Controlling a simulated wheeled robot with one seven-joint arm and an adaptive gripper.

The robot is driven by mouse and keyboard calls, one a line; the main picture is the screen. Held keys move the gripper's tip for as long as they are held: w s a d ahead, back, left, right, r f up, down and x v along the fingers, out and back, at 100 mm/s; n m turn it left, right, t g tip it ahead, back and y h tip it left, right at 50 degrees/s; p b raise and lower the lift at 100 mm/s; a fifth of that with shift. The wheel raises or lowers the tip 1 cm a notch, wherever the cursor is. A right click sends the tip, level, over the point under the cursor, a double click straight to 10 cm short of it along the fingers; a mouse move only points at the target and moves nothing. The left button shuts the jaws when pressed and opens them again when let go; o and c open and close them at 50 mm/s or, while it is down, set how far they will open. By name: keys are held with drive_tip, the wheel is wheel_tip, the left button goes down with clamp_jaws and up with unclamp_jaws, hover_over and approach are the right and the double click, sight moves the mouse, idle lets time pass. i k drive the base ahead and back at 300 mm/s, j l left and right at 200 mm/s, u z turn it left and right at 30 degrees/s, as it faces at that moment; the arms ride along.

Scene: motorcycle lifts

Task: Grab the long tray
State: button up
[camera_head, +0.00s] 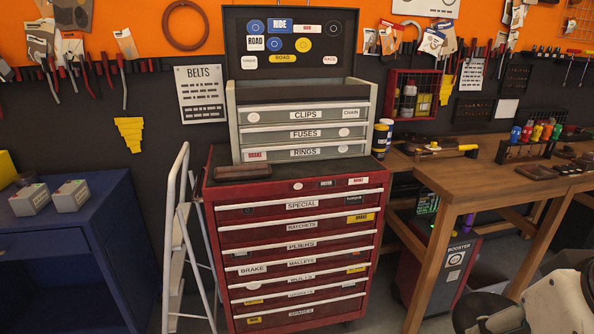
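A long, low, dark reddish-brown tray (235,194) lies on the left part of the black top of the red tool cabinet, in front of the grey tool chest. A shorter dark brown tray-like piece (537,172) lies on the wooden workbench at the right. White and dark parts of my own arm show in the lower right corner, well apart from both. No gripper fingers can be made out.
The red cabinet (300,222) carries the grey chest (297,131) with its lid up. A white stepladder (181,225) leans close at its left, beside a blue cabinet (112,220). The wooden workbench (456,170) stands at the right, holding bottles and tools.

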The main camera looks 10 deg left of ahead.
sight(258, 171)
drive_tip(key=i+j+u, duration=0.15)
drive_tip(key=i+j, duration=0.2)
drive_tip(key=i, duration=0.15)
drive_tip(key=i+j+u, duration=0.15)
drive_tip(key=i, duration=0.35)
drive_tip(key=i+j+u, duration=0.2)
drive_tip(key=i, duration=0.3)
drive_tip(key=i+j+u, duration=0.15)
drive_tip(key=i, duration=0.35)
drive_tip(key=j, duration=0.1)
